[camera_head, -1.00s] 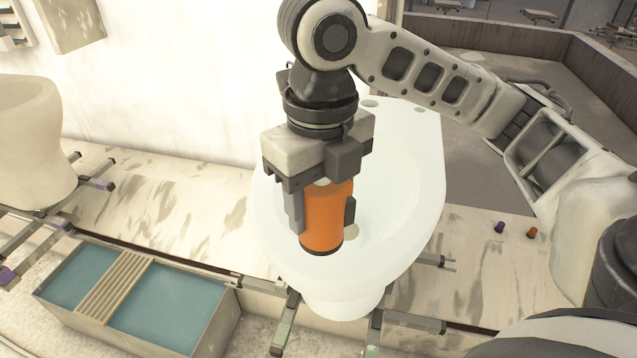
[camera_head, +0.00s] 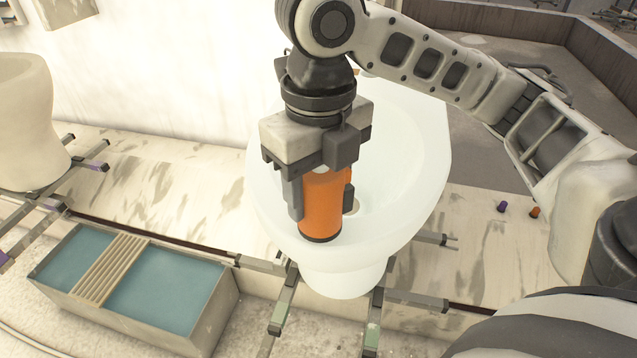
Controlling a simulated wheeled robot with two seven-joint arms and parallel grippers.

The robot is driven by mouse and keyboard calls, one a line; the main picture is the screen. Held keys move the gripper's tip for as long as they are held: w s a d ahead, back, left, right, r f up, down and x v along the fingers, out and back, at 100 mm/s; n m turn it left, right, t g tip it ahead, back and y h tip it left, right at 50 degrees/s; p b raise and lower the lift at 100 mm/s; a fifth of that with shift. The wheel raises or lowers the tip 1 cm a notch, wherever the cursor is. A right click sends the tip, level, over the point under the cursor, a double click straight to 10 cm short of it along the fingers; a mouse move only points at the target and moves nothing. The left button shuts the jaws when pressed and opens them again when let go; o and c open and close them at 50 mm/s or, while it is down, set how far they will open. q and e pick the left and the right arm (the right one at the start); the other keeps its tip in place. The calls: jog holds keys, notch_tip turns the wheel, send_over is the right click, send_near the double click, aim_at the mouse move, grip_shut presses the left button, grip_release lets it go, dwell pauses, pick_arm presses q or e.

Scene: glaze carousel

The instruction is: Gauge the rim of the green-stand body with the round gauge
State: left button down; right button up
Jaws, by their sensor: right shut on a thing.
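The green-stand body (camera_head: 425,150) is a white, oval, open-topped bowl in the middle of the view. Its stand (camera_head: 282,309) has dark bars with green marks beneath it. My right gripper (camera_head: 321,200) is shut on the round gauge (camera_head: 325,208), an orange cylinder with a dark lower edge. I cannot tell whether the gauge touches the rim. The gripper hides the gauge's top and part of the bowl. My left gripper is not in view.
A cream body (camera_head: 25,120) stands on a purple-marked stand (camera_head: 95,165) at the left. A trough (camera_head: 215,315) of blue-green liquid with a slatted rack (camera_head: 108,270) is at front left. Small purple (camera_head: 502,207) and orange (camera_head: 535,212) pegs are at right.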

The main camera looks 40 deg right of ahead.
jog(key=shift+f, duration=0.2)
dwell(0.3)
jog(key=shift+f+b, duration=0.3)
jog(key=shift+f, duration=0.1)
dwell(0.9)
jog(key=o, duration=1)
